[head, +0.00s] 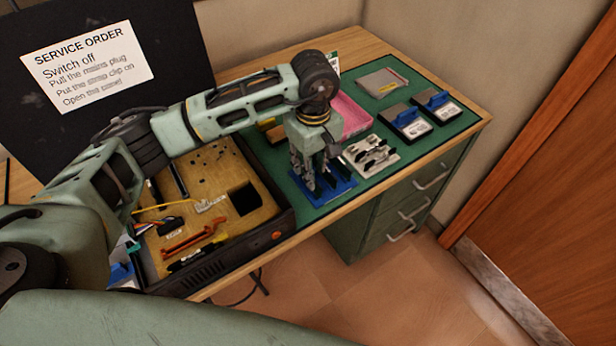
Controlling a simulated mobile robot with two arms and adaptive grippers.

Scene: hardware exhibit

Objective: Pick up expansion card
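My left gripper (316,172) points down over a blue holder (338,194) at the front edge of the green mat. Its fingers reach down to the holder and hide part of it. I cannot tell whether they are apart or closed on something, or whether they touch the holder. No expansion card can be made out for certain; one may be hidden behind the fingers. My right gripper is not in view.
An open computer case (232,262) with cables stands left of the green mat (440,143). A pink tray (350,112), a pale tray with metal parts (362,170), a grey flat box (383,82) and two blue-handled units (405,122) (437,106) lie on the mat.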

